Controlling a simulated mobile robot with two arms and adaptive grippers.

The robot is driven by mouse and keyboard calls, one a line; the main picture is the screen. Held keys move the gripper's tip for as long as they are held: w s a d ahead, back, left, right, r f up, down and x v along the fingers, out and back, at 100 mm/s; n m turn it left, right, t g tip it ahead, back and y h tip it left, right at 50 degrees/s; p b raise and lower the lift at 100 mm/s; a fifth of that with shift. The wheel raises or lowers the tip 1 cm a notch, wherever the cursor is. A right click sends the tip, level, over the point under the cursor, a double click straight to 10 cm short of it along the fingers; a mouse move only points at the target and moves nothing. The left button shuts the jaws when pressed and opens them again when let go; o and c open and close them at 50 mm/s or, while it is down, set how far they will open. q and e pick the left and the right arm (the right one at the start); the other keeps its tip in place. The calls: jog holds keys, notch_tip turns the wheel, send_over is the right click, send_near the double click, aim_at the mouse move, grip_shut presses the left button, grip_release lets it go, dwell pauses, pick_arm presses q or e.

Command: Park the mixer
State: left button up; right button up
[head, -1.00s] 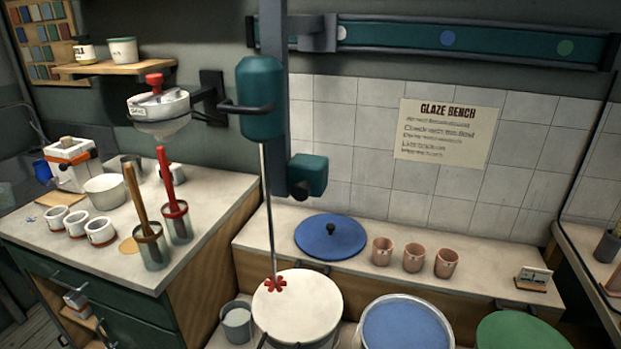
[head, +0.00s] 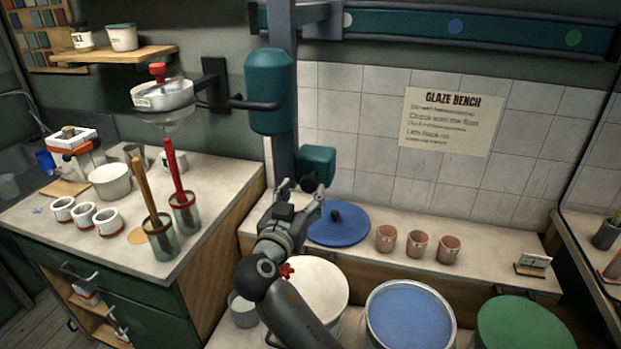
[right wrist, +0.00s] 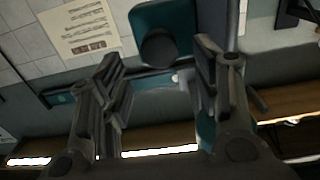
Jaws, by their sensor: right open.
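The mixer has a teal motor body (head: 270,92) with a dark side handle, carried on a dark upright column (head: 283,40). Its red impeller (head: 287,271) shows over the left edge of the white bucket (head: 322,284); my right arm hides most of the shaft. A teal block (head: 317,162) with a dark round knob sits low on the column. My right gripper (head: 301,187) is open just below this knob. In the right wrist view, the knob (right wrist: 158,47) appears between the spread fingers, apart from them. My left gripper is not in view.
A wall rail (head: 500,35) with coloured dots runs across the top. Blue (head: 408,318) and green (head: 535,326) buckets stand right of the white one. A blue lid (head: 345,224) and clay cups (head: 417,245) sit on the ledge. A small pail (head: 243,312) stands at left.

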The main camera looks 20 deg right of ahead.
aim_at(308, 185)
jog(key=x, duration=0.6)
jog(key=shift+w+d+f+p, duration=0.1)
jog(key=shift+w+d+p, duration=0.1)
jog(key=shift+p, duration=0.1)
jog(key=shift+a, duration=0.1)
grip_shut()
